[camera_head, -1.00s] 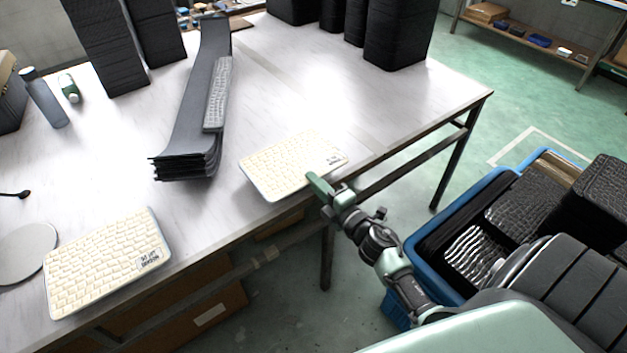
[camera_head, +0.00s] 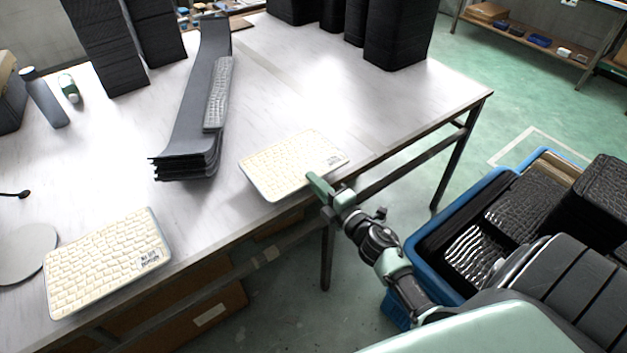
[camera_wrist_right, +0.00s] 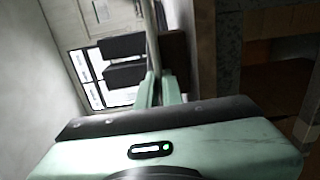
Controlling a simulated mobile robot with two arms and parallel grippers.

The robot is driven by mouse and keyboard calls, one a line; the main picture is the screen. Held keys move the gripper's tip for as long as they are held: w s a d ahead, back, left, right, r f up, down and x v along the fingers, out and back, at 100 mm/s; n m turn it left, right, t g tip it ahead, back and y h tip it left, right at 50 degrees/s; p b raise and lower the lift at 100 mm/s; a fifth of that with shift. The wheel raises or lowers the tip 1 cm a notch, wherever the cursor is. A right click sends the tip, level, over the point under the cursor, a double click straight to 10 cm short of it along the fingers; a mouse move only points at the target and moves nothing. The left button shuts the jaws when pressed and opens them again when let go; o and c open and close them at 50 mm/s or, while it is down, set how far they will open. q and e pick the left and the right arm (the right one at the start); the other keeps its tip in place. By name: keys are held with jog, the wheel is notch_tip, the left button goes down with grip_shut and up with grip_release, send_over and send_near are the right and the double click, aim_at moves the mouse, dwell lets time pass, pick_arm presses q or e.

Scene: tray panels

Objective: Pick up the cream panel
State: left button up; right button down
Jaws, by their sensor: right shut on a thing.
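Two cream panels with a brick-like relief show in the head view. One cream panel (camera_head: 283,165) lies near the table's front edge, right of the middle. My right gripper (camera_head: 315,182) is shut on the front edge of this panel. The other cream panel (camera_head: 105,262) lies at the front left, apart from the gripper, with dark print on its right corner. In the right wrist view my right gripper's fingers (camera_wrist_right: 158,92) close on a thin edge seen end-on. My left gripper is not in view.
A stack of long dark panels (camera_head: 188,130) with a grey textured piece (camera_head: 217,95) lies mid-table. Tall black stacks (camera_head: 398,35) stand at the back. A blue crate (camera_head: 440,215) with dark panels is at the right, near my arm. A grey disc (camera_head: 25,253) lies at the left.

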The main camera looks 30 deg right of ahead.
notch_tip(320, 180, up, 3)
jog(key=p, duration=0.2)
jog(key=shift+f+p, duration=0.15)
jog(key=shift+p, duration=0.15)
jog(key=shift+f, duration=0.1)
jog(key=s+r+p, duration=0.3)
jog(key=s+r, duration=0.1)
jog(key=s, duration=0.4)
jog(key=shift+d, duration=0.3)
